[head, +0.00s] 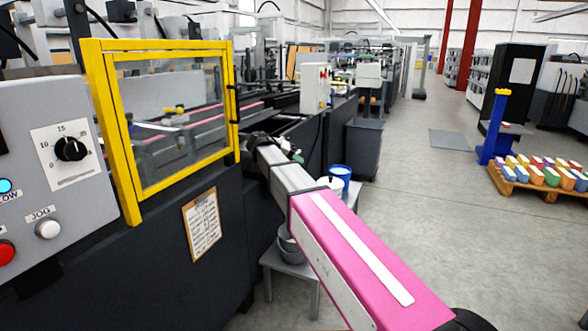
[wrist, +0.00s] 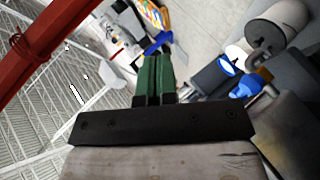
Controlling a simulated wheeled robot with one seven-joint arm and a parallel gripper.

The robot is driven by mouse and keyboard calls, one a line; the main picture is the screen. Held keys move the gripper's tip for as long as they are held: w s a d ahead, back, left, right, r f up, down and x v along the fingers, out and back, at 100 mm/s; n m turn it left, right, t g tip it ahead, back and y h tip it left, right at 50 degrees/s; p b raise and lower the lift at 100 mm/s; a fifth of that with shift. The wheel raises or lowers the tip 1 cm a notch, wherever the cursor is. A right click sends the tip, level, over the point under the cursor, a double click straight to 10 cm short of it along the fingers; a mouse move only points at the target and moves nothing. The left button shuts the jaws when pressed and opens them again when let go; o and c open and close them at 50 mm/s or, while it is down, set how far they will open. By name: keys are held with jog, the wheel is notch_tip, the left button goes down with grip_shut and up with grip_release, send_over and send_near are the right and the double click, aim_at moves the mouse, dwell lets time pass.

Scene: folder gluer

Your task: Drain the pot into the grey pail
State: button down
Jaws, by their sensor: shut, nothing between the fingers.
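My gripper has green fingers (wrist: 157,60), closed together with nothing between them. In the head view my gripper (head: 297,157) is small, beside the dark machine and partly hidden by my arm. A grey pail-like vessel (head: 288,246) sits on a low grey stand, partly hidden behind my pink arm. I cannot clearly identify the pot. A white container (head: 329,184) and a blue bucket (head: 340,173) stand close together beyond my arm. In the wrist view, white cylindrical shapes (wrist: 281,20), a blue-rimmed vessel (wrist: 228,66) and a blue part (wrist: 245,88) lie right of the fingers, apart from them.
A yellow-framed guard (head: 136,130) and a control panel (head: 45,170) are at the left. The low stand (head: 277,262) is beside the machine. A dark grey bin (head: 364,148) stands farther back. The floor (head: 440,210) at the right is open, up to a pallet (head: 540,186) of coloured boxes.

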jog(key=d+r+m+t+y, duration=0.1)
jog(key=d+r+t+y, duration=0.3)
jog(key=y, duration=1.1)
jog(key=w+a+f+g, duration=0.1)
jog(key=w+a+f, duration=0.4)
jog(key=f, duration=0.4)
jog(key=shift+w+f, duration=0.3)
jog(key=shift+w, duration=0.15)
jog(key=shift+a, duration=1.05)
jog(key=shift+s+d, duration=0.1)
jog(key=shift+s, duration=0.05)
